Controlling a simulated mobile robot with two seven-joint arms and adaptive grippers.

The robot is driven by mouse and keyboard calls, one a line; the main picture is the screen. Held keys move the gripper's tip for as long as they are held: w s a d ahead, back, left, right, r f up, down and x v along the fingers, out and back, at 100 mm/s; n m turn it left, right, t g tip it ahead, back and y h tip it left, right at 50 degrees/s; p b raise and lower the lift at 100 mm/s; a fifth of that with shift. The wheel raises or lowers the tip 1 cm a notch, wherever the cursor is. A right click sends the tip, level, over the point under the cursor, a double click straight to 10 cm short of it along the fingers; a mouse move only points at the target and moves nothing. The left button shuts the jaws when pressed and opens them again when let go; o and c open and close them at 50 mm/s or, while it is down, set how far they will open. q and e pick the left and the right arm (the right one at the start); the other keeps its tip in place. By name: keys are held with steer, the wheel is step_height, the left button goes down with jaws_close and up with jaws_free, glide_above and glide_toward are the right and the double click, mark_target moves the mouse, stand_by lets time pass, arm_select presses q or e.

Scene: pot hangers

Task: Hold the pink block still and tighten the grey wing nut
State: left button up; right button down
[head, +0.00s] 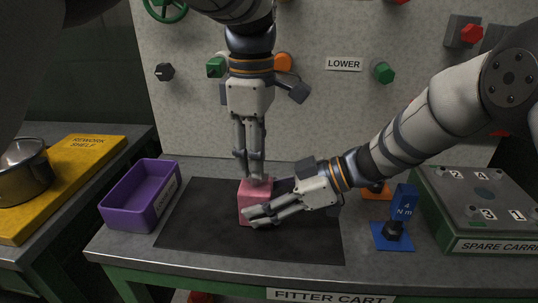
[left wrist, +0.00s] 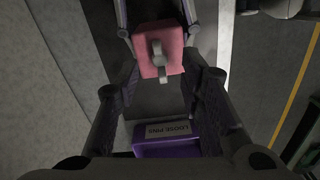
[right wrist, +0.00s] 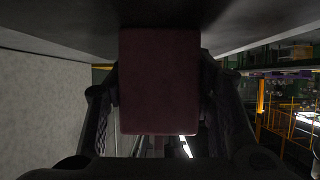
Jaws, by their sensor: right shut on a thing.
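The pink block (head: 256,203) stands on the dark mat (head: 195,222). My right gripper (head: 256,219) is shut on it from the side. In the right wrist view the block (right wrist: 160,80) fills the space between the fingers. The grey wing nut (left wrist: 160,60) sits on the block's top face, its wings running up and down in the left wrist view. In the head view the nut is hidden behind my left fingers. My left gripper (head: 254,178) points straight down over the block. In the left wrist view its fingers are apart, one on each side of the nut.
A purple bin (head: 140,197) stands left of the mat. To the right are a blue stand (head: 392,237) with a dark knob and the spare carrier box (head: 480,212). A panel (head: 330,110) with knobs rises behind. A pot (head: 24,172) sits on the yellow shelf at left.

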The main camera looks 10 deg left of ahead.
arm_select(q)
steer(key=shift+n, duration=0.9)
steer(key=shift+f, duration=1.55)
jaws_close()
steer(key=m, duration=0.2)
steer(key=shift+m, duration=0.4)
jaws_free()
